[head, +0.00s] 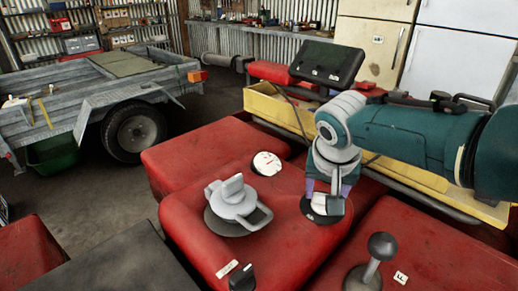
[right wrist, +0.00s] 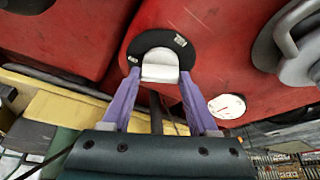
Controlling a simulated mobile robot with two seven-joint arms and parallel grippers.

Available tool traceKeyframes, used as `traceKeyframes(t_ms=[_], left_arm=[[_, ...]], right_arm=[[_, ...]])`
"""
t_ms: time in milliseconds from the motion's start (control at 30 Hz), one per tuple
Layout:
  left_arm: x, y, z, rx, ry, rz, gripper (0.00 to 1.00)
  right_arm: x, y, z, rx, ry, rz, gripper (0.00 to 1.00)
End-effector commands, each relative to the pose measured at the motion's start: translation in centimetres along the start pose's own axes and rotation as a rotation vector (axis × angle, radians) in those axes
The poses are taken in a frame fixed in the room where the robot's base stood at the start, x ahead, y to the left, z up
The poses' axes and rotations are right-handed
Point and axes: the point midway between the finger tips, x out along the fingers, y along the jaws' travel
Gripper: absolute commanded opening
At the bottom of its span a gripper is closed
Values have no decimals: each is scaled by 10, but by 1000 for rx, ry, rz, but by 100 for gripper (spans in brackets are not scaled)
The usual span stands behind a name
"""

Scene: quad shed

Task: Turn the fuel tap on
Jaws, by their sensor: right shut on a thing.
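The fuel tap has a pale grey lever (right wrist: 160,66) on a round black plate (right wrist: 148,40) with small white labels, set on the red bodywork. In the head view the black plate (head: 314,213) shows below my right gripper (head: 328,197). My right gripper's purple fingers (right wrist: 160,80) stand on either side of the lever and are shut on it in the right wrist view. The labels are too small to read, so I cannot tell the tap's setting. My left gripper is not in view.
A grey fuel cap (head: 232,198) and a white round gauge (head: 267,164) sit left of the tap. A black knob (head: 242,278) and a ball-topped shift lever (head: 376,258) stand nearer. A dark display (head: 327,63) and a yellow rack (head: 275,108) are behind. A trailer (head: 100,85) stands left.

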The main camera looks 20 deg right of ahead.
Motion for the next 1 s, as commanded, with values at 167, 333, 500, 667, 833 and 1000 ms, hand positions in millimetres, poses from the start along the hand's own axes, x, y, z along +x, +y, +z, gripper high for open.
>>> traceKeyframes(t_ms=[167, 333, 500, 667, 833, 1000], left_arm=[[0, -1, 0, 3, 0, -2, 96], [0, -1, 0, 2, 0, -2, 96], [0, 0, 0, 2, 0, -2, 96], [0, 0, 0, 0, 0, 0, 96], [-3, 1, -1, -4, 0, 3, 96], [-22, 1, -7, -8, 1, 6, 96]], right_arm=[[0, 0, 0, 4, 0, 0, 4], [0, 0, 0, 4, 0, 0, 68], [0, 0, 0, 3, 0, 0, 87], [0, 0, 0, 2, 0, 0, 90], [-4, 0, -1, 1, 0, 0, 90], [-26, 0, -2, 0, 1, -1, 90]])
